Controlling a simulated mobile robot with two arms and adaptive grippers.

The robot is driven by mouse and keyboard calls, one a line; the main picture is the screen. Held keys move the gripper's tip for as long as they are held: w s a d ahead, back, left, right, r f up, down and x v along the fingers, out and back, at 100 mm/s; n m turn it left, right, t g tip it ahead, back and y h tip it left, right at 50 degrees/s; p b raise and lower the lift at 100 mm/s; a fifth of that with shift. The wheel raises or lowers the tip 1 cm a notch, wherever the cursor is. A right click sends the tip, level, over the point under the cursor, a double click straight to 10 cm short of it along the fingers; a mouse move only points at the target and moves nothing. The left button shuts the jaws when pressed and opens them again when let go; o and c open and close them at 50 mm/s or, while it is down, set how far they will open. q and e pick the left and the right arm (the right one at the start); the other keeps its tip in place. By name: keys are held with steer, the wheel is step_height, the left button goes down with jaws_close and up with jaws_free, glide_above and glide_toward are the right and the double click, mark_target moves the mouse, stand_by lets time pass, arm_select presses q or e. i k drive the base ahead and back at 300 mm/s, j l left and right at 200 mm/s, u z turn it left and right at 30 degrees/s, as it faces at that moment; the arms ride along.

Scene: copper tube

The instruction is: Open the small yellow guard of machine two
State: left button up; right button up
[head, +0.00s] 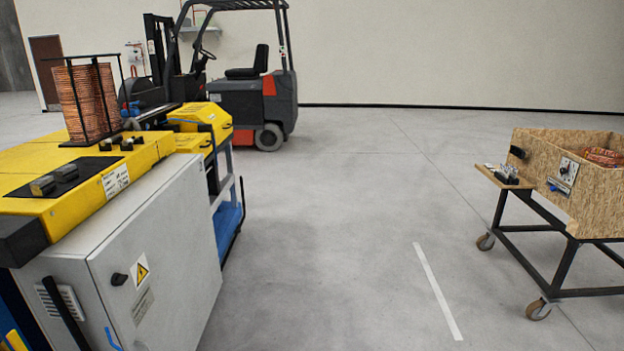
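A yellow-topped machine (85,195) with a grey cabinet stands at the left. At its far end is a small yellow guard (200,117), with a dark handle on its right side; it looks closed. A second yellow piece (193,143) sits just below and nearer. I cannot tell from this view whether this is machine two. Neither of my grippers is in view.
A wooden cart (565,180) on wheels stands at the right. A forklift (245,95) is parked behind the machine. A rack with copper coils (85,100) stands on the machine. The grey floor (330,220) between machine and cart is clear.

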mark_target(185, 143)
steer(key=i+l+u, duration=0.1)
steer(key=i, duration=1.65)
